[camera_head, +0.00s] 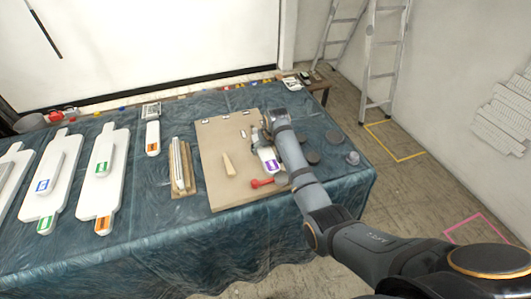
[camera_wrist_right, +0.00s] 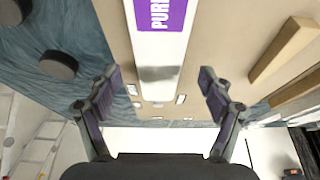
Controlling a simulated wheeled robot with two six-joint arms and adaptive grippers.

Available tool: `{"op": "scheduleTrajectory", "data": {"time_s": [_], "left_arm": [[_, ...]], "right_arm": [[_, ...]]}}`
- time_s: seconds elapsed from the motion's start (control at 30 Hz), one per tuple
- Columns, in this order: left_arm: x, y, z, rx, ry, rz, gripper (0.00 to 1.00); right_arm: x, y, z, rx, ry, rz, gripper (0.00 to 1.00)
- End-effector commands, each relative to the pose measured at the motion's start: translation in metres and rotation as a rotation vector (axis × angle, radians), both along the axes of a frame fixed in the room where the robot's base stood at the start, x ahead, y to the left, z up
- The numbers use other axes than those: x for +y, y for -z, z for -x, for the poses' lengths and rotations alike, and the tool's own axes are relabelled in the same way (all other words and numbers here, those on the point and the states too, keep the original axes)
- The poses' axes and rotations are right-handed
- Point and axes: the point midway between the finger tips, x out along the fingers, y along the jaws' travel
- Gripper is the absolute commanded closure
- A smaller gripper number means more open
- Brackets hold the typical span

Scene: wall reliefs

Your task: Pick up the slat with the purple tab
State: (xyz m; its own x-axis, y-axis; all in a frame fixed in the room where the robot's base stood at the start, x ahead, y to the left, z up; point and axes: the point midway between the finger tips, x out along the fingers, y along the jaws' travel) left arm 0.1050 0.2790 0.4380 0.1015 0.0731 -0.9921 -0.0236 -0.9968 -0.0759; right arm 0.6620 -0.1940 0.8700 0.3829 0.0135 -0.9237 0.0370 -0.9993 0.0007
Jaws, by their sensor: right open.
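The white slat with the purple tab (camera_head: 271,166) lies on a tan board (camera_head: 217,193) on the table, partly hidden by my right arm. In the right wrist view its purple label (camera_wrist_right: 160,14) is cut by the top edge, and its bare end (camera_wrist_right: 159,60) points toward my gripper. My right gripper (camera_wrist_right: 158,95) is open, with one finger on each side of the slat's line and clear gaps to both. In the head view the right gripper (camera_head: 266,131) is over the board at the slat's far end. I cannot tell its height. My left gripper is not in view.
A wooden wedge (camera_head: 229,164) and a red object (camera_head: 262,183) lie near the slat. Dark discs (camera_head: 333,137) sit to the right. A slat with an orange tab (camera_head: 153,138) and large white boards (camera_head: 102,170) lie to the left. A ladder (camera_head: 382,60) stands behind.

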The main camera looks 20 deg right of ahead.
Motion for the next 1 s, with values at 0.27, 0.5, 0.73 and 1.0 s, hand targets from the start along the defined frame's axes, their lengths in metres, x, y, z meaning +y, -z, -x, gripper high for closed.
{"op": "scheduleTrajectory", "data": {"time_s": [0.27, 0.5, 0.73, 1.0], "left_arm": [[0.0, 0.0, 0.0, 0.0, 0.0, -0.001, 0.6], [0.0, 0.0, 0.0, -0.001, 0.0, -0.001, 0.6], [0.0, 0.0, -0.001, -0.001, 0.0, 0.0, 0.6], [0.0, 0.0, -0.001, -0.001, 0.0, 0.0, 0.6]], "right_arm": [[-0.001, 0.024, -0.01, -0.001, 0.0, 0.0, 0.19], [-0.001, 0.023, -0.01, -0.001, 0.0, 0.0, 0.31], [0.0, 0.023, -0.01, -0.001, 0.0, 0.0, 0.62], [0.0, 0.023, -0.01, -0.002, 0.0, 0.0, 0.82]]}}
